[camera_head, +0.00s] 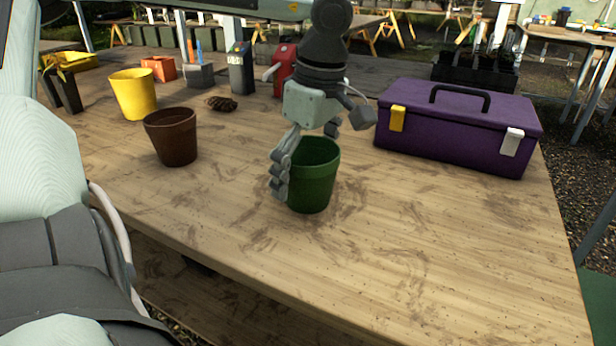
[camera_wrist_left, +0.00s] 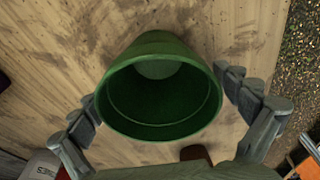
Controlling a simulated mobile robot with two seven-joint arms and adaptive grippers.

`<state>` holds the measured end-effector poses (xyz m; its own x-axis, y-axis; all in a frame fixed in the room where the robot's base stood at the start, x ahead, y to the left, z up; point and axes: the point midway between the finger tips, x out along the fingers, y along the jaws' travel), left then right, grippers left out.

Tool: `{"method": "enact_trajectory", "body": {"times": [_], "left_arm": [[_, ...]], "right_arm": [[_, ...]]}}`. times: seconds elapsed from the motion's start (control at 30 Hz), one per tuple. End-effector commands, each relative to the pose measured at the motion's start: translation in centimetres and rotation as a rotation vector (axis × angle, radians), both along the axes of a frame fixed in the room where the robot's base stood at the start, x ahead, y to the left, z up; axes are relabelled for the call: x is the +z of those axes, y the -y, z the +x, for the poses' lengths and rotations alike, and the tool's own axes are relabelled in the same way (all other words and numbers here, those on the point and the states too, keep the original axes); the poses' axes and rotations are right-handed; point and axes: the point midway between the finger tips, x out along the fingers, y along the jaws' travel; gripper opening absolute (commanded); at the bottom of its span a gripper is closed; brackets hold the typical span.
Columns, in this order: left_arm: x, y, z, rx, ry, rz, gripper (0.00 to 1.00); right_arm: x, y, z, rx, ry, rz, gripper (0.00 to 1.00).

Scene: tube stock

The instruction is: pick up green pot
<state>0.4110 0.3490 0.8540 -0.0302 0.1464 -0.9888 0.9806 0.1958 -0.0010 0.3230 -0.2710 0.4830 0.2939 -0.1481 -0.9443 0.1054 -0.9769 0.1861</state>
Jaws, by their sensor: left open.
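The green pot (camera_head: 316,180) stands upright and empty on the wooden table, near the middle of the head view. In the left wrist view I look down into its round open mouth (camera_wrist_left: 162,95). My left gripper (camera_head: 307,155) is open, pointing down over the pot, with its fingers on opposite sides of the rim. In the left wrist view one finger is at the pot's left and the other at its right; I cannot tell whether either touches it. My right gripper is not in view.
A brown pot (camera_head: 172,140) and a yellow pot (camera_head: 133,95) stand to the left. A purple toolbox (camera_head: 455,133) stands close on the right. A red bottle (camera_head: 284,68) and a dark pine cone (camera_head: 221,104) are behind. The table's front right (camera_head: 440,240) is clear.

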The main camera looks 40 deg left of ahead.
Motion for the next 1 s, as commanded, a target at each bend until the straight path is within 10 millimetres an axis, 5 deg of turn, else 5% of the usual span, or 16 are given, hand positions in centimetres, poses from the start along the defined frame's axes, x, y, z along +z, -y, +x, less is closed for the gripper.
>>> {"method": "enact_trajectory", "body": {"times": [0.3,0.73,1.0], "left_arm": [[-0.75,-0.11,-0.01,0.001,0.002,0.000,1.00],[-0.72,-0.12,-0.01,0.001,0.001,0.000,0.49],[-0.73,-0.12,-0.02,0.001,0.001,0.000,0.48]], "right_arm": [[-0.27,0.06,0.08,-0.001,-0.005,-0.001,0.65],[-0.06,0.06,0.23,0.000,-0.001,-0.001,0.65],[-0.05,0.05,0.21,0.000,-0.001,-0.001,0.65]]}}
